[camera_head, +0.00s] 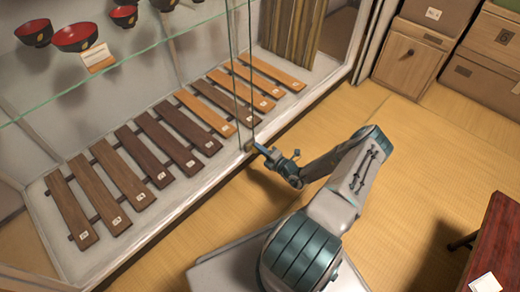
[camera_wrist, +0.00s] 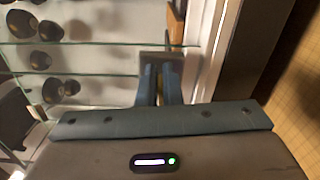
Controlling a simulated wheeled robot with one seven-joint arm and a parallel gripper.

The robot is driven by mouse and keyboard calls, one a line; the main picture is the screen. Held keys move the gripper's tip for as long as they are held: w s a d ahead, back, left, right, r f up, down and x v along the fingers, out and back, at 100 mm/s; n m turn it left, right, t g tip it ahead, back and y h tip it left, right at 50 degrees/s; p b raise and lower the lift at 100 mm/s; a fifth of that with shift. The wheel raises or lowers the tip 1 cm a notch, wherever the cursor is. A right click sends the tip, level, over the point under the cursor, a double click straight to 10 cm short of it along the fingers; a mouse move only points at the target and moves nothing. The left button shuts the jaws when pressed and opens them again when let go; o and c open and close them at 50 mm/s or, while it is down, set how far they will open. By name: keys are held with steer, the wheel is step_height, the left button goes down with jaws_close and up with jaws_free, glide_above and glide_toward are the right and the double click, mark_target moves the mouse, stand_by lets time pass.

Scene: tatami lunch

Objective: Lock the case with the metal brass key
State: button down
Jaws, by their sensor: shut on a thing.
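The glass-fronted display case (camera_head: 165,45) fills the left and middle of the head view; its glass panes also show in the wrist view (camera_wrist: 100,60). My gripper (camera_head: 259,148) is at the lower edge of the glass, where two upright pane edges come down. Its fingers (camera_wrist: 159,84) are nearly together, shut on the metal brass key, which is mostly hidden between them. A small brass-coloured piece (camera_head: 249,146) shows at the fingertips; I cannot tell if it is key or lock. In the wrist view a grey plate (camera_wrist: 166,58) lies just beyond the fingertips. Whether the key is inserted is unclear.
Inside the case are wooden slat bars (camera_head: 125,172) and red-and-black bowls (camera_head: 76,38) on a glass shelf. Wooden cabinets (camera_head: 412,55) stand at the back right. A reddish table (camera_head: 497,240) is at the right edge. Tatami floor (camera_head: 430,140) is open between.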

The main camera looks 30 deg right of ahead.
steer(key=shift+s+a+f+m, duration=0.1)
steer(key=shift+f+m, duration=0.1)
steer(key=shift+m, duration=0.4)
steer(key=c, duration=1.6)
jaws_free()
steer(key=shift+r, duration=0.1)
steer(key=p+v, duration=0.3)
steer(key=v, duration=1.1)
steer(key=shift+p, duration=0.3)
